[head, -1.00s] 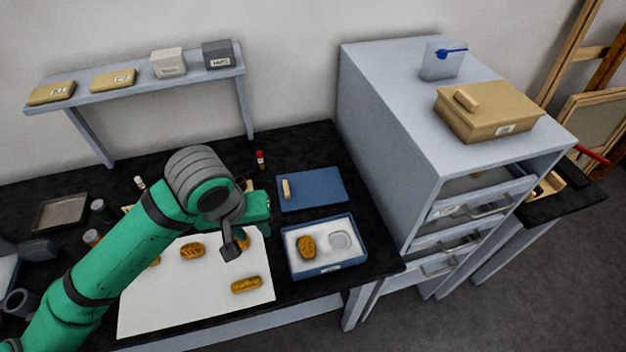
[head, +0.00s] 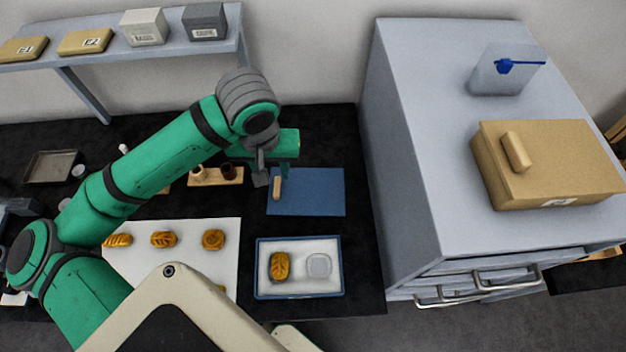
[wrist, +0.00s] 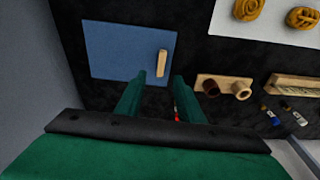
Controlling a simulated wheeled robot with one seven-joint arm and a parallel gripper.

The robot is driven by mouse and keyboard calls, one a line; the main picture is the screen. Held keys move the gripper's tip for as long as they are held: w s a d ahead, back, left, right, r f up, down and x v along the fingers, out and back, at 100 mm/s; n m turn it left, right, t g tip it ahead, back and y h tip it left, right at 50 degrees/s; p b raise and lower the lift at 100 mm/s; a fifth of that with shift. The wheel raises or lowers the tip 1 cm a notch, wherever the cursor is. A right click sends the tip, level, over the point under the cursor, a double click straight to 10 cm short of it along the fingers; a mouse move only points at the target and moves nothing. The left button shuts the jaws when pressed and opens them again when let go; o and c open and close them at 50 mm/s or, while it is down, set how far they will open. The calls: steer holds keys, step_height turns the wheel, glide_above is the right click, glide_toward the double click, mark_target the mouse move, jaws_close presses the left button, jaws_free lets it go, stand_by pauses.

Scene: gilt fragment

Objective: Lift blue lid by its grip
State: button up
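The blue lid (head: 318,196) lies flat on the black bench behind the blue-edged tray. Its tan grip (head: 277,188) is a short bar near the lid's left edge. In the wrist view the lid (wrist: 118,52) is at upper left, and its grip (wrist: 162,63) stands near its right edge. My gripper (head: 276,178) is over the lid's left side, close to the grip in the head view. In the wrist view my gripper (wrist: 158,84) has its two green fingers apart with nothing between them, pointing toward the grip. The exact height above the lid is unclear.
The blue-edged tray (head: 258,276) holds a gilt piece (head: 280,266) and a clear round item. A white sheet (head: 190,258) with several gilt pieces is to the left. A wooden holder (head: 216,176) sits left of the lid. A grey cabinet (head: 420,165) rises to the right.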

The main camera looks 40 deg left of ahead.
mark_target(277, 186)
steer(key=f, duration=0.3)
steer(key=shift+s+a+f, duration=0.1)
steer(key=shift+a+f, duration=0.2)
steer(key=shift+f, duration=0.05)
steer(key=shift+w+a+f, duration=0.1)
steer(key=shift+w+f, duration=0.05)
steer(key=shift+f, duration=0.7)
steer(key=shift+w+a+f, duration=0.1)
steer(key=shift+w+f, duration=0.1)
steer(key=shift+f, duration=0.7)
steer(key=shift+w+f, duration=0.15)
steer(key=shift+f, duration=0.7)
steer(key=shift+c, duration=0.3)
jaws_close()
